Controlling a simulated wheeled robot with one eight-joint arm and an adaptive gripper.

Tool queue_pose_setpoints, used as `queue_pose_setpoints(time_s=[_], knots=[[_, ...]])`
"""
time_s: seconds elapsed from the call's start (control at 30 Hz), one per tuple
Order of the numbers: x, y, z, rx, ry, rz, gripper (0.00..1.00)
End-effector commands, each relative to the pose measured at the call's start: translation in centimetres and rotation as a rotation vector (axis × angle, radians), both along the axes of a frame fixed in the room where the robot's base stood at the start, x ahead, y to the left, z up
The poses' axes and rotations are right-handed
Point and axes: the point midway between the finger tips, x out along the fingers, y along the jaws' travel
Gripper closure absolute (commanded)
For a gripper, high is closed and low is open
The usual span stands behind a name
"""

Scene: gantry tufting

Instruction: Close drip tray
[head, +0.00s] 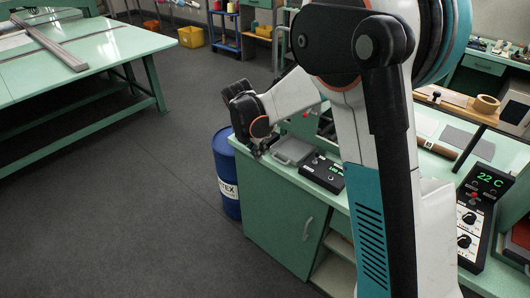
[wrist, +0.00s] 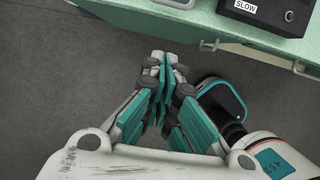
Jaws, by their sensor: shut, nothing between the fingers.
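A grey shallow tray (head: 291,150), which looks like the drip tray, lies on the green counter next to a black control box (head: 322,172). Its near edge, with a grey handle-like part (wrist: 178,3), shows at the top of the wrist view. I cannot tell how far out the tray stands. My gripper (head: 258,150) is just left of the tray in the head view, near the counter's left edge. In the wrist view my gripper (wrist: 164,75) is shut and empty, pointing toward the counter edge over the floor. It appears apart from the tray.
The green cabinet (head: 270,226) below has a door handle (head: 308,226). A blue drum (head: 229,180) stands against its left side. A control panel reading 22 C (head: 483,207) is at the right. A green table (head: 95,60) stands at left, with open grey floor between.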

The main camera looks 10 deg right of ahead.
Motion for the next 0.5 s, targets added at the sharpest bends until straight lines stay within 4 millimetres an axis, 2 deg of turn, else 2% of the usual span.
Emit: queue_pose_setpoints(time_s=[0.5], knots=[[1.6,-2.3,-9.2,0.001,-0.002,-0.004,1.0]])
